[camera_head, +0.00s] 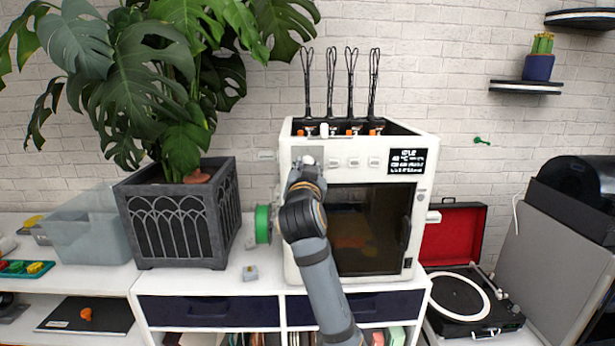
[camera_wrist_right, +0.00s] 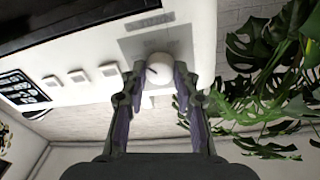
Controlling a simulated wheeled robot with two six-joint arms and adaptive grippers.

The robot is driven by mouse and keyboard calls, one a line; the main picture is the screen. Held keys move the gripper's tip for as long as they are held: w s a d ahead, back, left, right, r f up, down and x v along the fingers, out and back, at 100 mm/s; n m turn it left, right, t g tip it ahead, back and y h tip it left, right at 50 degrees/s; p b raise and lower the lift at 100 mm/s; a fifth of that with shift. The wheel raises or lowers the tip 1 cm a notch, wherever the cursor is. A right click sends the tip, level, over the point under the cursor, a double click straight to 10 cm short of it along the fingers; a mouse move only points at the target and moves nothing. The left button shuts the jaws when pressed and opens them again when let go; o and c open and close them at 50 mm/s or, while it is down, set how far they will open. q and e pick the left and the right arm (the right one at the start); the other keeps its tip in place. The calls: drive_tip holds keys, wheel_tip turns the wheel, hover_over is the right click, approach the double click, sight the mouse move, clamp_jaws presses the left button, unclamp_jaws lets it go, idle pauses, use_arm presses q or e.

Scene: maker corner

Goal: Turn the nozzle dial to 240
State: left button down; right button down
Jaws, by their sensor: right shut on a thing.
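A white 3D printer (camera_head: 436,150) with a dark door window stands on the white cabinet. Its round white nozzle dial (camera_wrist_right: 158,68) sits at the upper left of the front panel, with a dark pointer line on its face. My right gripper (camera_head: 304,166) reaches up to the panel and covers most of the dial in the head view. In the right wrist view my right gripper (camera_wrist_right: 156,82) has a finger on each side of the dial and is shut on it. The printer's display (camera_head: 407,161) shows small white text, too small to read surely. My left gripper is not in view.
Several square buttons (camera_head: 352,163) lie between dial and display. A green filament spool (camera_head: 263,224) hangs at the printer's left side. A potted monstera (camera_head: 182,225) stands left of it, and an open record player (camera_head: 466,300) stands to the right. A small grey block (camera_head: 250,272) lies on the cabinet.

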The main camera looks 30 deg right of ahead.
drive_tip(key=shift+f+m+g+b, duration=0.15)
drive_tip(key=shift+m+b, duration=0.6)
drive_tip(key=shift+m, duration=0.8)
drive_tip(key=shift+m+g+b, duration=0.15)
drive_tip(key=shift+m+b, duration=0.55)
drive_tip(key=shift+m, duration=0.85)
drive_tip(key=c, duration=1)
unclamp_jaws()
drive_tip(key=shift+a, duration=0.1)
drive_tip(key=v, duration=0.7)
drive_tip(key=shift+s, duration=0.2)
